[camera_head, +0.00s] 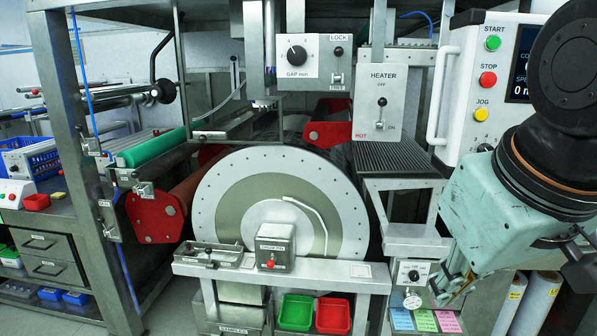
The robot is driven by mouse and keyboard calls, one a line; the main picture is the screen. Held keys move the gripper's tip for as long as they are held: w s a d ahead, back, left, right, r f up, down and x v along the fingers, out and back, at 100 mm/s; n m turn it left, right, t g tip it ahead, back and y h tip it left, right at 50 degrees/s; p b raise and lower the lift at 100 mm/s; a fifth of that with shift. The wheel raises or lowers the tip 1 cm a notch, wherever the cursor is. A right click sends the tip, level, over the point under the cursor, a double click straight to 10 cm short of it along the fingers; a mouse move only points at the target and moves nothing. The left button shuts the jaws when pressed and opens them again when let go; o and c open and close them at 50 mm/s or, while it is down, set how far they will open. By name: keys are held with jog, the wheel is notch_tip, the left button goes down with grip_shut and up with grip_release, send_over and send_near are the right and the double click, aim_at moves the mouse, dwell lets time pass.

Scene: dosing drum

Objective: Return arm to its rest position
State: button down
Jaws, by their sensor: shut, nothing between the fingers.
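My arm enters at the right edge, with a dark joint above a pale green link. My gripper (443,296) hangs at the lower right, partly hidden by the link. It is shut and holds nothing. It is in front of the colored cards below the small dial box and appears apart from them. The large dosing drum (217,212) stands in the middle, left of my gripper.
The control panel (472,100) with START, STOP and JOG buttons stands close left of my arm. The heater box (379,103) and gap dial box (298,62) are above the drum. A green bin (296,313) and red bin (332,316) sit below.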

jog(key=s+f+m+g, duration=0.1)
jog(key=s+m, duration=0.1)
jog(key=s, duration=0.8)
jog(key=shift+s, duration=0.15)
dwell(0.9)
